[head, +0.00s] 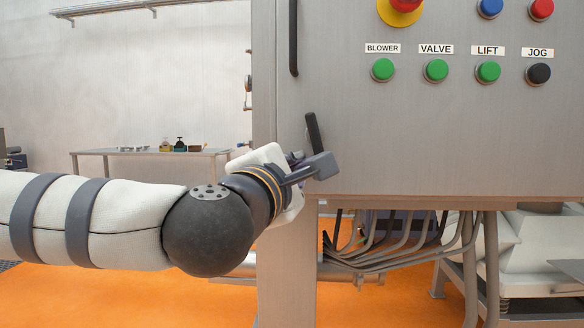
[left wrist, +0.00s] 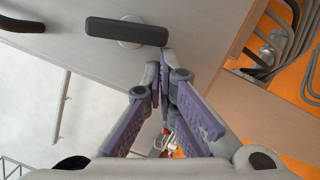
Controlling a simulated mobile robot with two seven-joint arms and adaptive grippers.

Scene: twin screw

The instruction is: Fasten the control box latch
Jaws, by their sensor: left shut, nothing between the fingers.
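The grey metal control box (head: 420,135) fills the upper right of the head view. Its latch, a black bar handle (head: 313,132), sits near the lower left corner of the front, nearly upright with its top leaning slightly left. In the left wrist view the latch (left wrist: 127,31) lies across the picture on a round silver base, just beyond the fingertips. My left gripper (head: 296,158) is just below and left of the latch, partly hidden by its own wrist. In the left wrist view its purple-grey fingers (left wrist: 163,75) are together and empty, apart from the handle. My right gripper is not in view.
A black vertical handle (head: 293,38) is on the box's left edge. Buttons and a red emergency knob (head: 399,10) are above right. Bent conduits (head: 390,250) run below the box. A table (head: 150,153) with small items stands far behind, left.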

